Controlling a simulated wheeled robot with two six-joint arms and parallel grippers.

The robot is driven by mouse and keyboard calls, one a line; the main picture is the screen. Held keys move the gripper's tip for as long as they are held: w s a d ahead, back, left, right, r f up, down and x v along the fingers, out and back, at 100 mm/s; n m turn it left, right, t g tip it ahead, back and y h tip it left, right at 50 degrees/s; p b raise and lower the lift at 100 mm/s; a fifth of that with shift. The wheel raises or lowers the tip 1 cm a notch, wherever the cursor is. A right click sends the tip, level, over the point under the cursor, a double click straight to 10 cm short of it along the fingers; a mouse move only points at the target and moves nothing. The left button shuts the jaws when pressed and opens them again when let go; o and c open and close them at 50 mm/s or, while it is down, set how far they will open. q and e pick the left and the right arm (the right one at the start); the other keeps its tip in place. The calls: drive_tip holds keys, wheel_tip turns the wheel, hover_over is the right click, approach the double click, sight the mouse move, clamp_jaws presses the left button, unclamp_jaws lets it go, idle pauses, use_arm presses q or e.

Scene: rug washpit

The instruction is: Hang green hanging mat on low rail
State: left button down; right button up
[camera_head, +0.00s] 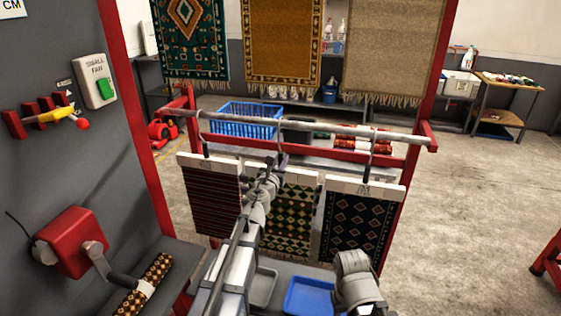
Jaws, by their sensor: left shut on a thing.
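The green hanging mat (290,217), dark with green and cream diamonds and a pale top bar, hangs upright in the middle, between two other mats. My left gripper (278,162) is at the top of this mat, just under the low rail, and shut on its hanger. The low rail (320,133) is a grey bar crossing the red frame. The mat's hook is close to the rail, but the gripper partly hides it; I cannot tell whether it rests on the rail. My left arm covers the mat's left part. My right gripper is not in view.
A red-striped mat (212,197) hangs on the left and a navy mat (355,222) on the right, both close to the green one. Large rugs (282,40) hang above. A blue tray (310,296) lies below. A red crank box (72,243) is on the left wall.

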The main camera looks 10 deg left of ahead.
use_arm(q)
drive_tip(key=c, duration=0.7)
unclamp_jaws()
